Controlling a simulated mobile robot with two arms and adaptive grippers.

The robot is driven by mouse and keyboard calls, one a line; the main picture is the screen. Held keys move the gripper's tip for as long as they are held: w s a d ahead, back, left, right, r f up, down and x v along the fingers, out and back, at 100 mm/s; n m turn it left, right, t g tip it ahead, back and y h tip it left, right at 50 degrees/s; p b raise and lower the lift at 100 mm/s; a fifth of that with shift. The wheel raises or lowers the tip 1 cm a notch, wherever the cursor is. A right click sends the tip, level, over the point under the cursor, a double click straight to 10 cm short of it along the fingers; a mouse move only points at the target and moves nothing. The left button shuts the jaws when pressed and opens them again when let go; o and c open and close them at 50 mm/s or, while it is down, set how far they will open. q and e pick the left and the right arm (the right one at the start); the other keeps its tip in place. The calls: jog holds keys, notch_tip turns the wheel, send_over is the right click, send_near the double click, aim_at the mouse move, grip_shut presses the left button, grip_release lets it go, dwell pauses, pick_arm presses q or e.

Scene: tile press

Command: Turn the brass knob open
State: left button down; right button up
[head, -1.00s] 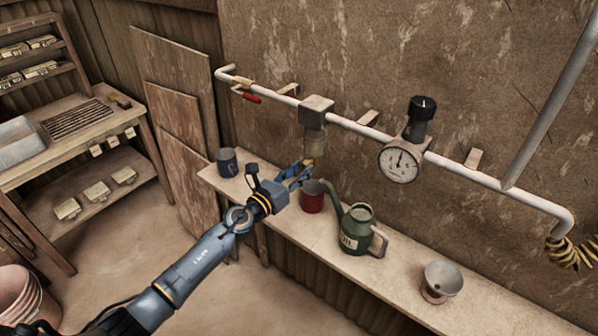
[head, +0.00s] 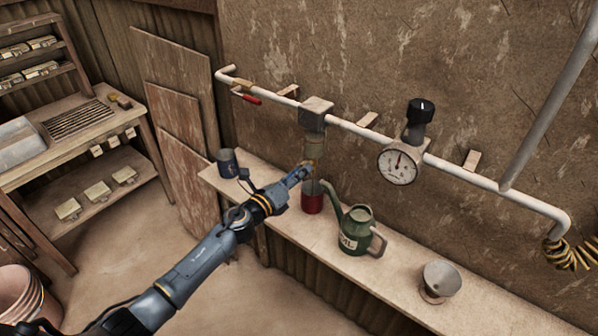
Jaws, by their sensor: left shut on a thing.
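The brass knob (head: 311,162) is at the lower end of a clouded bowl (head: 315,146), which hangs under a grey block on the white pipe. My left gripper (head: 306,168) reaches in from the lower left, with its fingertips at the knob. It is shut on the knob and its fingers hide part of it. How far the knob is turned cannot be told. My right gripper is not in view.
A red mug (head: 312,203) stands on the shelf just below the gripper. A blue mug (head: 228,163), a green watering can (head: 356,230) and a grey funnel-like cup (head: 440,279) share the shelf. A dial gauge (head: 398,165) with a black knob is on the pipe.

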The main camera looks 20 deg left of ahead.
pick_arm(q)
jog(key=n+p, duration=0.2)
jog(key=n, duration=0.9)
jog(key=shift+n, duration=0.4)
dwell(0.3)
jog(key=c, duration=1)
grip_release()
jog(key=v, duration=1.2)
